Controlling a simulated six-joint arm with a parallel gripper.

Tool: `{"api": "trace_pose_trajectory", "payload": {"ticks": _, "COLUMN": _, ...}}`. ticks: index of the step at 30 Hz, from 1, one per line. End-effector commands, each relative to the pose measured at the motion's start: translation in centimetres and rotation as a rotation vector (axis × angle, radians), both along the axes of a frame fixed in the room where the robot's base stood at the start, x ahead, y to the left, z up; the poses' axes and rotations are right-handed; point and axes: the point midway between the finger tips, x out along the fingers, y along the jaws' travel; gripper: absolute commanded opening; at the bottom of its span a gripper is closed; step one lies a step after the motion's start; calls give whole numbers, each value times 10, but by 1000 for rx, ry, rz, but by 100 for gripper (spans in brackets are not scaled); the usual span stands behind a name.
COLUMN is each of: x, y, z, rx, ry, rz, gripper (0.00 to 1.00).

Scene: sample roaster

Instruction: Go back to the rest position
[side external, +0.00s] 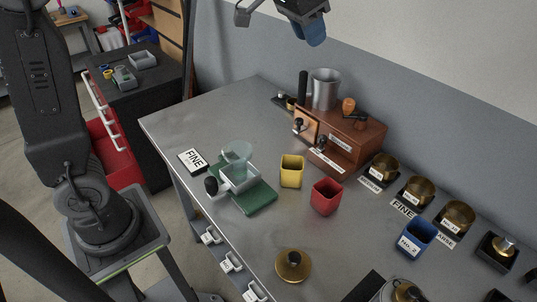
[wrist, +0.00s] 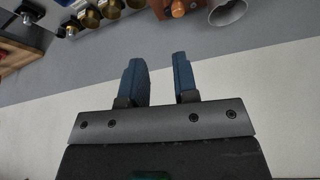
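My gripper (side external: 312,32) is at the top edge of the side external view, raised above the workbench (side external: 240,112) near the back wall. In the wrist view my gripper (wrist: 158,62) shows two blue fingers spread apart with nothing between them, so it is open and empty. The fingers are clear of every object. Much of my gripper and its wrist is cut off by the top of the side external view.
The wooden roaster (side external: 345,140) with a metal hopper (side external: 324,90) stands below. Yellow (side external: 291,172), red (side external: 326,197) and blue (side external: 414,238) cups, a green-based scale (side external: 255,197) and several brass tins (side external: 418,191) stand on the bench. Space around my gripper looks free.

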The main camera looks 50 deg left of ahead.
Motion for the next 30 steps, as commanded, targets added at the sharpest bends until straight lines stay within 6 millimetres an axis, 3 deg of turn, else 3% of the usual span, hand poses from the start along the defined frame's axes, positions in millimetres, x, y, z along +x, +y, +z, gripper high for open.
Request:
{"api": "trace_pose_trajectory", "payload": {"ticks": 1, "x": -27, "y": 5, "z": 2, "rx": -1, "ry": -7, "rz": 22, "gripper": 28}}
{"api": "trace_pose_trajectory", "payload": {"ticks": 5, "x": -86, "y": 15, "z": -9, "rx": -3, "ry": -19, "rz": 74, "gripper": 28}}
{"api": "trace_pose_trajectory", "payload": {"ticks": 9, "x": -149, "y": 25, "z": -34, "rx": -7, "ry": -30, "rz": 129, "gripper": 28}}
{"api": "trace_pose_trajectory", "payload": {"ticks": 15, "x": -216, "y": 33, "z": -79, "rx": -12, "ry": -44, "rz": 189, "gripper": 28}}
{"api": "trace_pose_trajectory", "payload": {"ticks": 21, "x": -243, "y": 35, "z": -104, "rx": -14, "ry": -49, "rz": 216, "gripper": 28}}
{"api": "trace_pose_trajectory", "payload": {"ticks": 30, "x": -245, "y": 36, "z": -107, "rx": -14, "ry": -46, "rz": 219, "gripper": 30}}
